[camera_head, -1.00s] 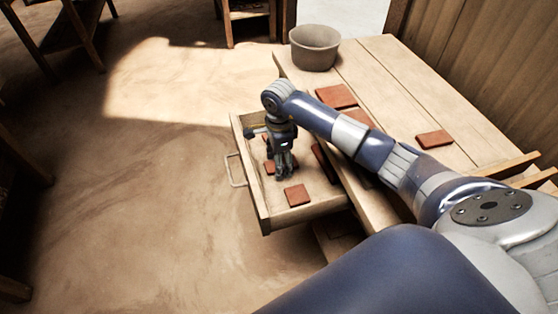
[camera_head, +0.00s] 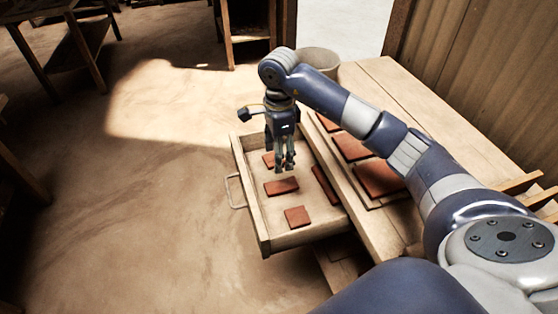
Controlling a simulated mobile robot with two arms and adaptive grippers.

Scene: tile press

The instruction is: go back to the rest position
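My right gripper (camera_head: 284,165) hangs fingers down over the open drawer (camera_head: 262,235), at the end of the arm that comes in from the right. Its fingers look slightly apart, with no tile between them. Below it in the drawer lie a tile (camera_head: 281,187) in the middle, a tile (camera_head: 297,216) at the front, a tile (camera_head: 268,160) at the back, partly hidden, and a tile (camera_head: 324,185) along the right wall. My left gripper is not in view.
The wooden table (camera_head: 450,135) holds several reddish tiles, such as one tile (camera_head: 380,180) partly behind my arm. A grey bucket (camera_head: 318,62) stands at its far end. The floor left of the drawer is clear.

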